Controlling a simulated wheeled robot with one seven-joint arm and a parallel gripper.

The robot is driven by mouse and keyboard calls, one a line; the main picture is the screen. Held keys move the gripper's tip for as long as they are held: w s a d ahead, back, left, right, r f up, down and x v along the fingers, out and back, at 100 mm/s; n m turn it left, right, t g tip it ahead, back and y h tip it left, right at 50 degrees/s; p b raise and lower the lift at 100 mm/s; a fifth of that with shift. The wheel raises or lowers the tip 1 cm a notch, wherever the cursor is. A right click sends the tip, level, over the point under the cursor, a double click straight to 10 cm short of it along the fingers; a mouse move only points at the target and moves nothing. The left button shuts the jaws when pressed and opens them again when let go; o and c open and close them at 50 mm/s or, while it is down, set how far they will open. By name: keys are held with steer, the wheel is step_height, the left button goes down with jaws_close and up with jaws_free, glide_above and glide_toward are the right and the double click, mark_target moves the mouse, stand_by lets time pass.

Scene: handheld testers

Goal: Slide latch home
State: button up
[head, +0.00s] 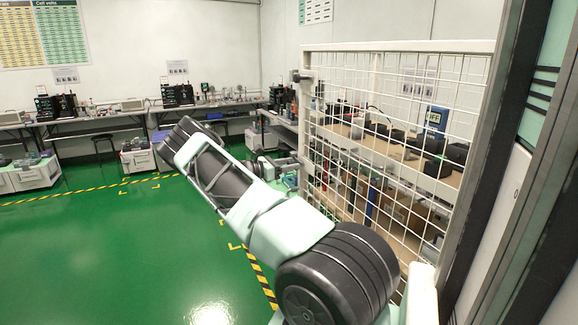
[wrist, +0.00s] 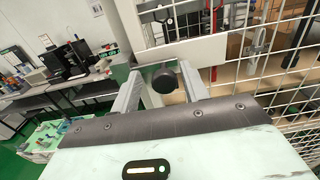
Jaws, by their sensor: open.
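A dark round knob (wrist: 165,78), which looks like the latch's handle, shows in the wrist view in front of a white plate (wrist: 186,52) on the mesh gate. My gripper (wrist: 160,72) is open, with one finger on each side of the knob. Gaps show between the knob and both fingers. The latch's bolt and its receiver cannot be made out. In the head view the white mesh gate (head: 398,43) stands at the right, and my gripper (head: 286,163) is at its left post, small and partly hidden by my arm.
Behind the mesh are shelves (head: 385,150) with boxes and devices. Workbenches (head: 100,117) with instruments line the back wall. A dark post (head: 493,150) stands close at the right. The green floor (head: 110,250) at the left is clear, with yellow-black tape lines.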

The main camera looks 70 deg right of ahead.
steer(key=b+v, duration=0.5)
steer(key=v, duration=1.2)
steer(key=shift+w+a, duration=0.1)
steer(key=shift+w, duration=0.05)
steer(key=s+a+f+t+y, duration=0.1)
steer(key=a+f+t+y, duration=0.15)
steer(key=a, duration=1.05)
steer(key=a+f+m+t+y, duration=0.1)
steer(key=a+t+y, duration=0.25)
steer(key=a, duration=0.95)
steer(key=s+a+f+t+y, duration=0.1)
steer(key=a+t+y, duration=0.2)
steer(key=a, duration=0.9)
steer(key=s+a+r+t+y, duration=0.1)
steer(key=s+a+y, duration=0.1)
steer(key=s+a, duration=0.45)
steer(key=s+a+r+t+y, duration=0.1)
steer(key=s+a+r, duration=0.15)
steer(key=a, duration=0.65)
steer(key=s+a+y, duration=0.1)
steer(key=s+a, duration=0.2)
steer(key=s, duration=0.4)
steer(key=s+a+m+y, duration=0.1)
steer(key=s+a, duration=0.3)
steer(key=s, duration=0.3)
steer(key=shift+s+a+r+t, duration=0.3)
steer(key=shift+s+r+t, duration=0.05)
steer(key=shift+s+t, duration=0.05)
